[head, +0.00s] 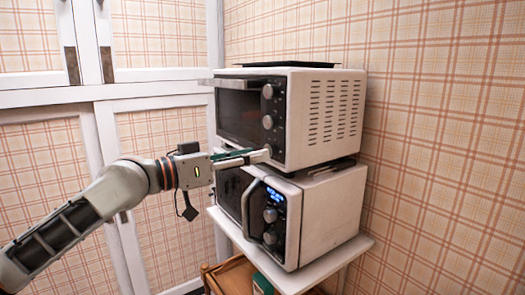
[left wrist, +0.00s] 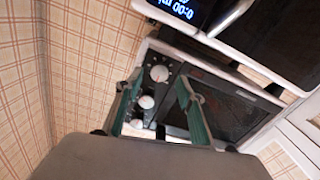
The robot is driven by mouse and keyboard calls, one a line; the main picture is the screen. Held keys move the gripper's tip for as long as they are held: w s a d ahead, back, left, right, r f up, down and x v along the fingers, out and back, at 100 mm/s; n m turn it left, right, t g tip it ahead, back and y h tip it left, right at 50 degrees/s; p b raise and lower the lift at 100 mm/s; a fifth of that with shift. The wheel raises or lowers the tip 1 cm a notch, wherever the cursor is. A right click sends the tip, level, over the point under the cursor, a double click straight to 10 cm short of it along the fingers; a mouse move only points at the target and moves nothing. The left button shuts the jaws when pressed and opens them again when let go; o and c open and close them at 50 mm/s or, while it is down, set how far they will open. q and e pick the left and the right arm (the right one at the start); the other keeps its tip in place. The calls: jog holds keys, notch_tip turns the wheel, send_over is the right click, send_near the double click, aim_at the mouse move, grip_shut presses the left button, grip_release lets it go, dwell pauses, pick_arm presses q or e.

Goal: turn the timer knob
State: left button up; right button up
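A white toaster oven (head: 321,115) with a dark glass door has a column of round knobs on its black front panel. The top knob (head: 268,91) and middle knob (head: 267,122) show clearly in the head view. The lowest knob (left wrist: 160,73) is largely hidden there by my fingers. No readable label tells which knob is the timer. My left gripper (head: 262,155) is at the lowest knob. In the left wrist view its green-padded fingers (left wrist: 159,82) are apart, with that knob in the gap between their tips; contact cannot be told. My right gripper is not in view.
The toaster oven stands on a white microwave (head: 333,212) with a lit blue display and a curved handle (head: 249,207) close below my left gripper. A white table (head: 352,249) bears both. A dark tray (head: 290,64) lies on top. White-framed panels stand behind left.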

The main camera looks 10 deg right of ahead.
aim_at(271, 150)
pick_arm(q)
jog(key=x, duration=0.3)
jog(key=shift+w+d, duration=0.1)
jog(key=shift+d, duration=0.15)
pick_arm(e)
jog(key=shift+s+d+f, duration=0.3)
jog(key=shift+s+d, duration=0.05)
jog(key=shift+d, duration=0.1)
pick_arm(q)
grip_shut()
jog(key=shift+m, duration=0.3)
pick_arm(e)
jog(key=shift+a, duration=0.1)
